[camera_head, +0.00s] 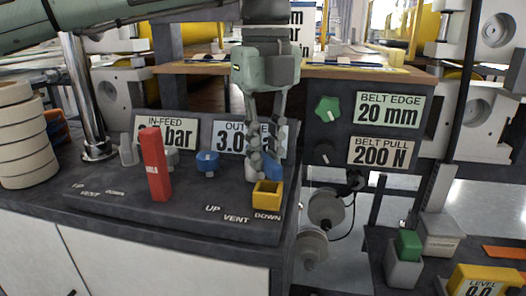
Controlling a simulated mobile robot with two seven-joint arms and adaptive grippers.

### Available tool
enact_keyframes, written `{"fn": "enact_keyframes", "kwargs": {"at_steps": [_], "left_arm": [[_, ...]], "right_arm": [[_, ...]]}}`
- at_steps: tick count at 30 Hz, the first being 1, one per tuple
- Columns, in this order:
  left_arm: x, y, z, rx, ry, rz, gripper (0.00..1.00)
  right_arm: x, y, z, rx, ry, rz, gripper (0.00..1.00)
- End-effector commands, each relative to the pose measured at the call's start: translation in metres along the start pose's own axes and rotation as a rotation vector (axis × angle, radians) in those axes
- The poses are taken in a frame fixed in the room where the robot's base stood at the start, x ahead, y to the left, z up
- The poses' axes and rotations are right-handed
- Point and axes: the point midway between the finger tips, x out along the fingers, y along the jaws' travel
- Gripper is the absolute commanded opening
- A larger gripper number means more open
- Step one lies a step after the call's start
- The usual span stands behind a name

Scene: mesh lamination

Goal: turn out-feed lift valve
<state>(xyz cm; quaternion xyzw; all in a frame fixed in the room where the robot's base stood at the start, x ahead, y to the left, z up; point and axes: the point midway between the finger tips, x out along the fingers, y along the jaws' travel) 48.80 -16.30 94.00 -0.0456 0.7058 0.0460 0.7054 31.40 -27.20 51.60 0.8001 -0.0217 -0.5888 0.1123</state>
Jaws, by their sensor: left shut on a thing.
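My left gripper (261,168) reaches down from above over the right half of the dark valve panel (205,222). Its fingers are shut on the out-feed lift valve, which they mostly hide. The labels UP, VENT and DOWN run along the panel below. The out-feed display (231,139) is partly covered by the fingers. My right gripper is not in view.
A red upright piece (155,165) stands at the in-feed side, beside a blue knob (207,161). The in-feed display (166,132) is behind it. A green knob (327,109) and belt displays (388,110) are at right. White rolls (24,140) stand at far left.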

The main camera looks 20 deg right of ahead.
Motion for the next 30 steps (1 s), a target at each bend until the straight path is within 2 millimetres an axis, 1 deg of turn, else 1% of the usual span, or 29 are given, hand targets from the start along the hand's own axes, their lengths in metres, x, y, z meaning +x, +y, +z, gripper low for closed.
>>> {"fn": "enact_keyframes", "kwargs": {"at_steps": [14, 15, 19, 27, 30], "left_arm": [[-0.0015, -0.0010, 0.0010, -0.017, -0.002, -0.005, 0.00], [-0.0014, -0.0010, 0.0010, -0.017, -0.002, -0.005, 0.20], [-0.0011, -0.0008, 0.0007, -0.015, -0.002, -0.003, 0.36], [-0.0007, -0.0006, 0.0004, -0.014, -0.001, -0.002, 0.36], [-0.0056, -0.0009, 0.0005, -0.014, -0.002, -0.002, 0.36]], "right_arm": [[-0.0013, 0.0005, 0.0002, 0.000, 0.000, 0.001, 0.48], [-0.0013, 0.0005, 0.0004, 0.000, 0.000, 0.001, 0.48], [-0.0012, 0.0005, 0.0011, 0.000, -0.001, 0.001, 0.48], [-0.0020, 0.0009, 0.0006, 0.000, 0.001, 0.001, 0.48], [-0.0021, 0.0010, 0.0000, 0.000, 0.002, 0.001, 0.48]]}}
